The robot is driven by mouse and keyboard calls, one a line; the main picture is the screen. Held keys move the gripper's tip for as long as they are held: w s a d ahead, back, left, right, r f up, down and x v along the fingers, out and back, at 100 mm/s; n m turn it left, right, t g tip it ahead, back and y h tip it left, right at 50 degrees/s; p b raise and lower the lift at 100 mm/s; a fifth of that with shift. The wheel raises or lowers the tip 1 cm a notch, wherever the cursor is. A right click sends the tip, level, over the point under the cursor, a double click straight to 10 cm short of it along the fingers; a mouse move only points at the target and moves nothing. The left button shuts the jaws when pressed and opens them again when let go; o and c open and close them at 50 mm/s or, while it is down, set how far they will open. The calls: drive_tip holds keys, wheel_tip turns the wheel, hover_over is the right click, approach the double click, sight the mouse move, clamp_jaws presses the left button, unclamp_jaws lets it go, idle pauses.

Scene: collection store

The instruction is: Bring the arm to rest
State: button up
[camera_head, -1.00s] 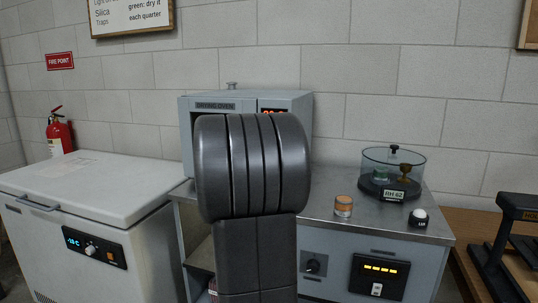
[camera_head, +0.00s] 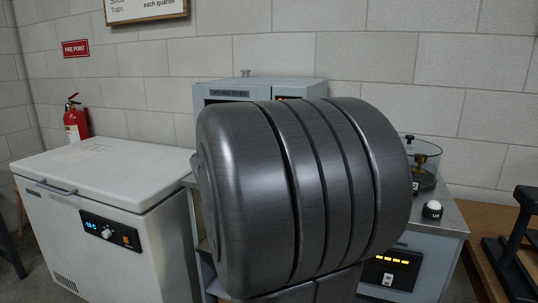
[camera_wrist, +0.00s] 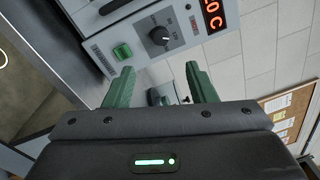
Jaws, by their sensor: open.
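In the wrist view my gripper (camera_wrist: 162,88) shows two green fingers spread apart. They are open, with nothing between them that I can see them touching. Beyond them is the oven's control panel with a green switch (camera_wrist: 122,51), a dark knob (camera_wrist: 160,36) and a red display (camera_wrist: 211,14). In the head view my dark grey arm fills the middle and hides the gripper. It covers most of the drying oven (camera_head: 228,92).
A white chest freezer (camera_head: 95,170) stands at left, with a fire extinguisher (camera_head: 75,122) behind it. At right a glass desiccator (camera_head: 424,160) and a small white-domed item (camera_head: 432,209) stand on the metal bench. A black stand (camera_head: 515,245) is farther right.

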idle(0.3)
drive_tip(key=x, duration=1.3)
drive_tip(key=shift+w, duration=0.4)
drive_tip(key=shift+s, duration=0.1)
